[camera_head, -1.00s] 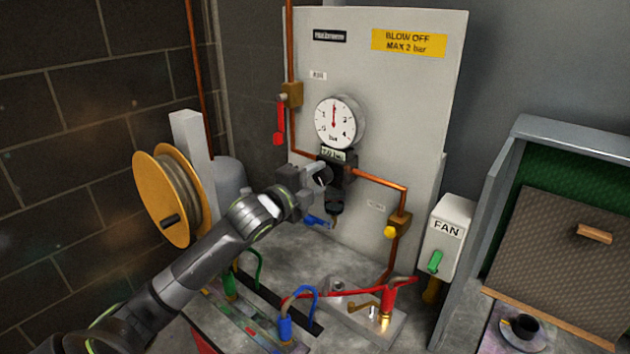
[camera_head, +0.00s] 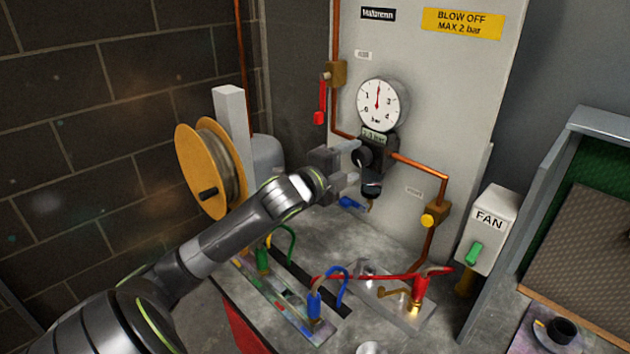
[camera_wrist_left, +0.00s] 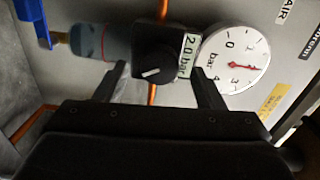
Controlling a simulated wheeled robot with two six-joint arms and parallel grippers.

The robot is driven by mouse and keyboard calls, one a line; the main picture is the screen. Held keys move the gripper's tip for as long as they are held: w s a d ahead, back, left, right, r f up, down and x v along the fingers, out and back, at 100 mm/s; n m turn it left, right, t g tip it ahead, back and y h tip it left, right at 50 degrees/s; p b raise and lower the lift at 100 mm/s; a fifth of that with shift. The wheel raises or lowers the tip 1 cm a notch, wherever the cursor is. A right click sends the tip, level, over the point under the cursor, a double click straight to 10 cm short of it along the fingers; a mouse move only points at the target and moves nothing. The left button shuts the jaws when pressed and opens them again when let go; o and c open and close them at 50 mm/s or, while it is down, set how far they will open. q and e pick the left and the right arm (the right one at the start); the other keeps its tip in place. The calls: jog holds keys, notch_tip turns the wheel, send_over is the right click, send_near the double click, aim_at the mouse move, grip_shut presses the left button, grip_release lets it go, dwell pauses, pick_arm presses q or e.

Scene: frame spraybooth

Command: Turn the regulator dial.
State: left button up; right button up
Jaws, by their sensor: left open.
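The regulator dial is a black round knob (camera_head: 362,156) with a pale mark, on the regulator below the pressure gauge (camera_head: 382,103). In the left wrist view the dial (camera_wrist_left: 152,68) faces me, beside a green-edged "2.0 bar" label (camera_wrist_left: 187,56). My left gripper (camera_head: 355,163) is at the dial from the left. In its wrist view the open fingers (camera_wrist_left: 161,76) stand on either side of the dial, with a gap to each; I cannot tell how deep they reach over it. The gauge needle points nearly straight up, near 2. My right gripper is not in view.
A red-handled valve (camera_head: 320,102) is up left and a yellow-knobbed valve (camera_head: 429,220) low right. A blue handle (camera_head: 352,203) and copper pipes are close to the gripper. A yellow hose reel (camera_head: 202,172) stands behind my arm. The FAN switch box (camera_head: 487,228) is at right.

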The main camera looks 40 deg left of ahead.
pick_arm(q)
jog(key=s+p, duration=0.4)
jog(key=s, duration=1.1)
jog(key=shift+s+a+r, duration=0.25)
jog(key=shift+a, duration=0.15)
